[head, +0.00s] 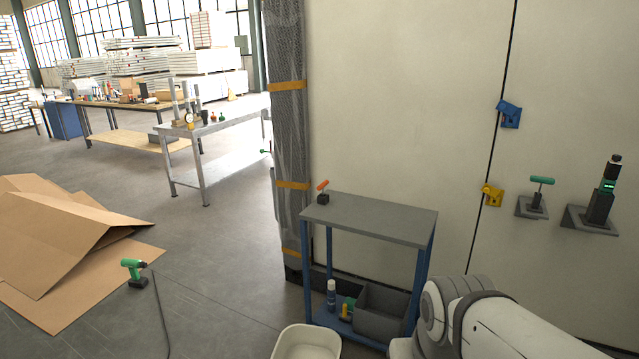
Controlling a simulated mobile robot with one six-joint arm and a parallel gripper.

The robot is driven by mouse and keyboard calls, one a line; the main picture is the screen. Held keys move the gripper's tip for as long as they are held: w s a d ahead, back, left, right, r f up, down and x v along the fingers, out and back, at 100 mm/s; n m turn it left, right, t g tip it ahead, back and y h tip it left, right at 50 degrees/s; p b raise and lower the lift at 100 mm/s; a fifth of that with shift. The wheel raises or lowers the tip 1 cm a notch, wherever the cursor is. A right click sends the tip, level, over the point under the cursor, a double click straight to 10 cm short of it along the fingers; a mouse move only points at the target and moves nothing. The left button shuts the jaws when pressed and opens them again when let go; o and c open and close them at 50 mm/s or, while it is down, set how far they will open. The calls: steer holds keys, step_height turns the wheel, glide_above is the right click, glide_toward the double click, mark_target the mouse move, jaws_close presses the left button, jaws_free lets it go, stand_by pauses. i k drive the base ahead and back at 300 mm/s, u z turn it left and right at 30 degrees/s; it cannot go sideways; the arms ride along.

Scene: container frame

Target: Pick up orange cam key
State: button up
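The orange cam key (322,185) has an orange handle on a dark base. It stands at the far left corner of the grey top of a small blue-framed cart (370,216), against the wall. My white and grey arm shows at the bottom right. My gripper is not in view. The cam key stands free, with nothing touching it from my arm.
A green-handled key (541,181) and a dark tool (602,195) sit on wall brackets at right. Blue (509,114) and yellow (491,195) clips are on the wall seam. A white bin (307,343) stands before the cart. Most of the cart top is clear.

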mark_target(321, 186)
steer(key=u, duration=0.05)
steer(key=i, duration=1.95)
steer(key=u, duration=0.15)
